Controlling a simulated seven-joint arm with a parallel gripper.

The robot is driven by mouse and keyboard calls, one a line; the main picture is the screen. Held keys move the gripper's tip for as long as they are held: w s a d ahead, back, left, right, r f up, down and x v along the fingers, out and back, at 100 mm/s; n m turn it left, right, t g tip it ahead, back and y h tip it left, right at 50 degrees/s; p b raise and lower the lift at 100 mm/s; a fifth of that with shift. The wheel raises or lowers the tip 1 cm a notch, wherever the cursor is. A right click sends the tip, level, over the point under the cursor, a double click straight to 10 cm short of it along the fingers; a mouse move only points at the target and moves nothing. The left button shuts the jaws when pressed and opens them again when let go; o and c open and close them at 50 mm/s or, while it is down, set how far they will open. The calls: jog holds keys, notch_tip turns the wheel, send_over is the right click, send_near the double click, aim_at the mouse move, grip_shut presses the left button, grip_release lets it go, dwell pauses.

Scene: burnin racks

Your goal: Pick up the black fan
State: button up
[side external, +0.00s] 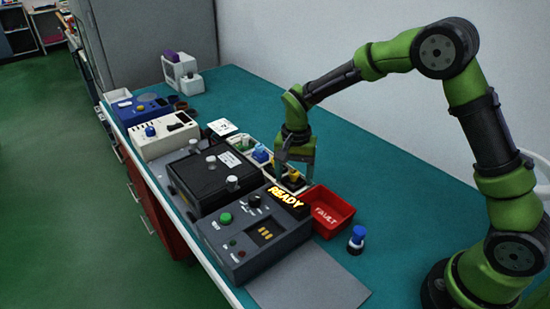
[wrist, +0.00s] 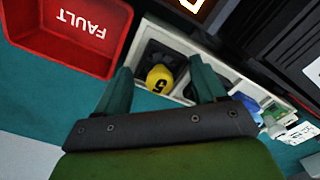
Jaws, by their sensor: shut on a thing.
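The black fan (wrist: 157,52) appears as a dark, squarish piece with a yellow round part marked 5 (wrist: 160,78) on it. It is in a compartment of the white tray (wrist: 146,31) in the wrist view. My gripper (wrist: 163,75) reaches down over this compartment, with one teal finger on each side of the piece, and is shut on it. In the side view my gripper (side external: 295,172) points down at the tray's near end, and the fingers partly hide the piece. I cannot tell whether it is clear of the tray floor.
A red FAULT bin (side external: 327,212) stands close beside the tray. A grey control box (side external: 252,238) with a READY sign and a black box (side external: 212,178) stand to the left. A small blue-capped item (side external: 356,239) is right of the bin.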

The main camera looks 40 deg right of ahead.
aim_at(297, 174)
jog(key=shift+r, duration=0.5)
jog(key=r, duration=0.1)
jog(key=s+r, duration=0.1)
jog(key=shift+r, duration=0.35)
jog(key=s+d+r, duration=0.1)
jog(key=s+d, duration=0.1)
jog(key=s, duration=1.2)
notch_tip(297, 174, up, 9)
jog(key=w+a, duration=0.3)
jog(key=a, duration=0.6)
jog(key=w+a, duration=0.3)
jog(key=a, duration=0.6)
jog(key=shift+a+f, duration=0.1)
jog(key=shift+f, duration=5.2)
jog(key=shift+f, duration=0.45)
